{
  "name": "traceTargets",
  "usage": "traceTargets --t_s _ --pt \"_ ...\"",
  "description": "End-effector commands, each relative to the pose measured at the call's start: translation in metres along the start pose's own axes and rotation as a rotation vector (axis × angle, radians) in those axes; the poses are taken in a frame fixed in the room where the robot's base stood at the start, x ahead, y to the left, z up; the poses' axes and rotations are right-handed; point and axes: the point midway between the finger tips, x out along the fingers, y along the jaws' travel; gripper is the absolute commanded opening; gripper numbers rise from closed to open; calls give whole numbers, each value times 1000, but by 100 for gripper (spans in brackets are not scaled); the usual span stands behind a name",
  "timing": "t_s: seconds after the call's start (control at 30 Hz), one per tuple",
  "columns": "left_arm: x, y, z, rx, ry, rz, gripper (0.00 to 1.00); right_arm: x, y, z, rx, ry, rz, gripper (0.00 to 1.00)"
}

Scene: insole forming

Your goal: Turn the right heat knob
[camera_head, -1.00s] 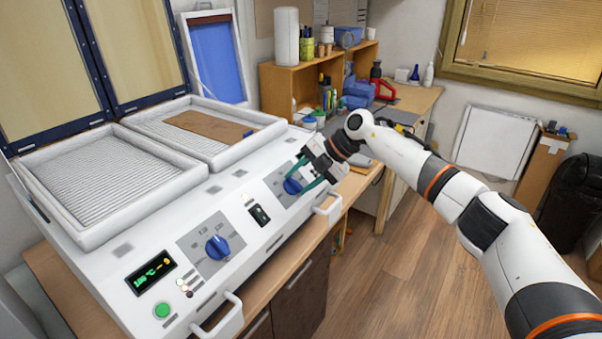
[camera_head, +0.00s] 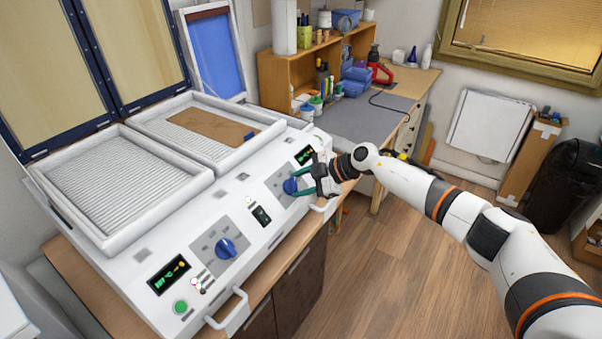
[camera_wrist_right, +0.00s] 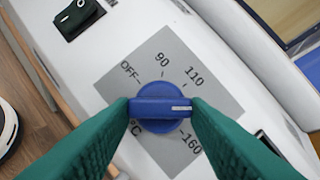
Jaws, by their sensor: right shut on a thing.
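The right heat knob (camera_head: 290,186) is blue and sits on a grey dial plate on the sloped front of the white machine (camera_head: 134,257). In the right wrist view the knob (camera_wrist_right: 160,107) shows close up, its white pointer line toward the right, between the 110 and 160 marks. My right gripper (camera_head: 294,184) is shut on the knob, with a green finger on each side of its grip bar. In the wrist view the fingertips (camera_wrist_right: 160,106) touch both ends of the bar. My left gripper is not in view.
The left heat knob (camera_head: 225,248) is on the same panel, with a black switch (camera_head: 261,215) between the two. White handles (camera_head: 228,310) stick out from the front edge. A brown sheet (camera_head: 208,127) lies on the right bed. The floor (camera_head: 350,285) in front is clear.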

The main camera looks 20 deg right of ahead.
Motion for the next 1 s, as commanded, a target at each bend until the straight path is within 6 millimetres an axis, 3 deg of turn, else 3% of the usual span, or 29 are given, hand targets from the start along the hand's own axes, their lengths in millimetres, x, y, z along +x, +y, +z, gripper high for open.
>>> traceTargets --t_s 0.2,0.7,0.73,0.8,0.87,1.0 --pt "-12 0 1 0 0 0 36 -2 -1 1 57 0 -23 19" --pt "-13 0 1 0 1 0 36 0 0 0 71 0 -28 19" --pt "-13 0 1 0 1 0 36 0 0 0 70 0 -27 45" --pt "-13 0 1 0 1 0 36 0 0 0 70 0 -27 56" --pt "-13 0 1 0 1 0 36 0 0 0 70 0 -27 64" --pt "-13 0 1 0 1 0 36 0 0 0 70 0 -26 64"
